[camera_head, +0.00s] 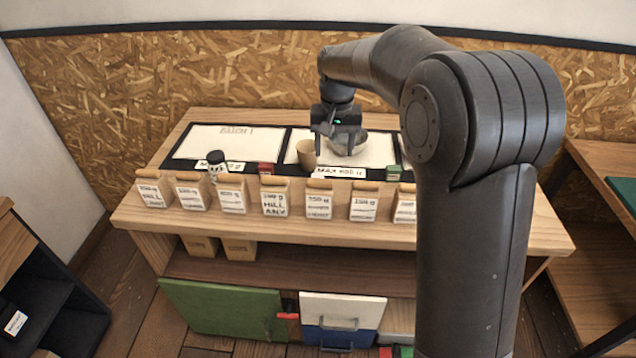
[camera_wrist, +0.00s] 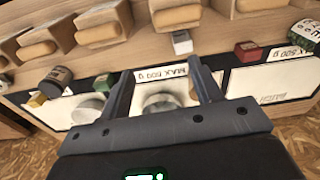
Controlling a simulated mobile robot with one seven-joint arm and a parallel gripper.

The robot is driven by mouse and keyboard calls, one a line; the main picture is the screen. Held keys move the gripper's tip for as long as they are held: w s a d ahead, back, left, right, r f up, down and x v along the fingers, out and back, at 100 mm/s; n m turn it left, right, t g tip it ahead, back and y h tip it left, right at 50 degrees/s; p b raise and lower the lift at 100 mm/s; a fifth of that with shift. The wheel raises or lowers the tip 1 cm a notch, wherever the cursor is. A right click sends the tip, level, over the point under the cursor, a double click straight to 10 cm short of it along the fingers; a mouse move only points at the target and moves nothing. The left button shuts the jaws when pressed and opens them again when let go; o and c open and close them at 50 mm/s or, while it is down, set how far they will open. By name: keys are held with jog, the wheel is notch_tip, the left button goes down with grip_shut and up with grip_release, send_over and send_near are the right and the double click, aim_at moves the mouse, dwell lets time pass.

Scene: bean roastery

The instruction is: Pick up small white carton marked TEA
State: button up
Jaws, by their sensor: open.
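A small white carton (camera_wrist: 182,42) stands on the counter by the row of bins in the wrist view, ahead of my fingertips and slightly right of their middle. Its marking is too small to read. I cannot make it out clearly in the head view. My gripper (camera_wrist: 158,78) is open and empty, its two fingers spread, with the carton beyond their tips and not between them. In the head view my gripper (camera_head: 337,133) hangs over the back middle of the counter, above a cup and a bowl.
A brown cup (camera_head: 307,155) and a grey bowl (camera_head: 347,141) stand on the counter (camera_head: 545,232). Close by are a red box (camera_head: 265,170), a dark jar (camera_head: 216,158) and a green box (camera_head: 394,172). Several labelled bins (camera_head: 275,197) line the front. My arm hides the counter's right part.

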jog(key=shift+g, duration=0.4)
jog(key=w+a+f, duration=0.2)
jog(key=f, duration=0.1)
jog(key=w+a+f, duration=0.1)
jog(key=shift+w+a+f, duration=0.15)
jog(key=shift+a+f, duration=0.2)
jog(key=shift+f, duration=0.05)
notch_tip(320, 180, down, 6)
jog(key=shift+a+r, duration=0.1)
jog(key=shift+r, duration=0.05)
jog(key=f, duration=0.5)
jog(key=shift+w+a, duration=0.2)
jog(key=shift+c, duration=0.2)
jog(key=c, duration=1)
